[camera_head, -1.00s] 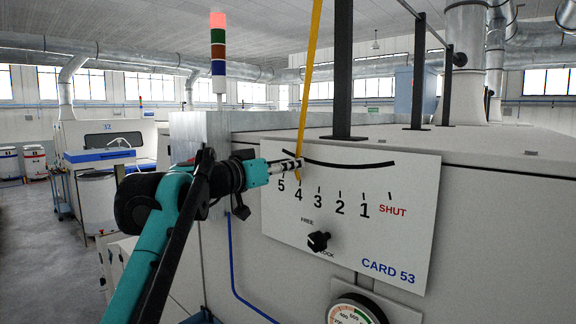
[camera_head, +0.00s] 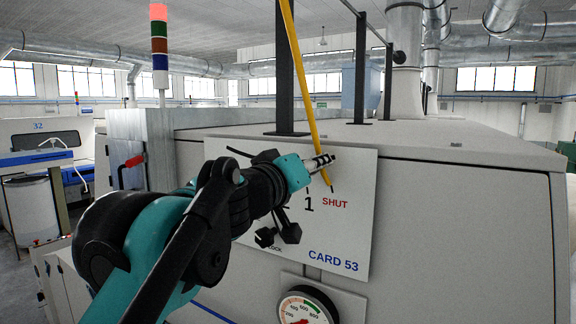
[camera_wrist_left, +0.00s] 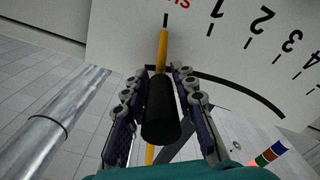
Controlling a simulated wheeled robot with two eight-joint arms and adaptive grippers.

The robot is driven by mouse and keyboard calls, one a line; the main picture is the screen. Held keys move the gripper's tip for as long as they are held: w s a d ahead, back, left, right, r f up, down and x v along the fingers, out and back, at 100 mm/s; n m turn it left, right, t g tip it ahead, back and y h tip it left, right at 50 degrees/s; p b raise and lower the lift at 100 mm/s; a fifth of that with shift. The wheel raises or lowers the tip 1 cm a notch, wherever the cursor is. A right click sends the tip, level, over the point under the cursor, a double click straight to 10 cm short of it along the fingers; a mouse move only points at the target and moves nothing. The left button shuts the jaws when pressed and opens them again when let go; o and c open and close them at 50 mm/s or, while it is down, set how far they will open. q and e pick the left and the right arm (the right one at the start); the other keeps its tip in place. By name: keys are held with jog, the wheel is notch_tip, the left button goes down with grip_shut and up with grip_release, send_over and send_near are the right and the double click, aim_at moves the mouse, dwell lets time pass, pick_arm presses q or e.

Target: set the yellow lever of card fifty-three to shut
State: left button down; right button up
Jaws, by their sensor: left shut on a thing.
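The yellow lever (camera_head: 310,90) slants down across the white scale plate (camera_head: 345,235) of card 53. Its lower tip lies at the SHUT mark, just above the red word SHUT (camera_head: 335,203). My left gripper (camera_head: 323,161) is at the lever's lower part. In the left wrist view its fingers are around the black handle (camera_wrist_left: 160,112) on the yellow lever (camera_wrist_left: 163,50), whose tip points at the mark beside the red lettering. My left arm hides most of the scale's higher numbers in the head view. My right gripper is not in view.
A black knob (camera_head: 265,237), its LOCK label partly covered, sits low on the plate beside my arm. A round gauge (camera_head: 305,310) is below. Black posts (camera_head: 286,70) rise behind the lever. A red-handled latch (camera_head: 132,161) is at left. The panel right of the plate is clear.

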pick_arm(q)
jog(key=shift+r, duration=0.15)
jog(key=shift+d, duration=0.1)
jog(key=c, duration=1.3)
grip_release()
jog(key=shift+s, duration=0.1)
jog(key=shift+c, duration=0.2)
jog(key=shift+o, duration=0.8)
jog(key=shift+s+d, duration=0.2)
jog(key=shift+d, duration=0.2)
jog(key=shift+s+a, duration=0.1)
jog(key=shift+a, duration=0.25)
jog(key=v, duration=1.1)
jog(key=shift+s, duration=0.3)
jog(key=shift+d, duration=0.1)
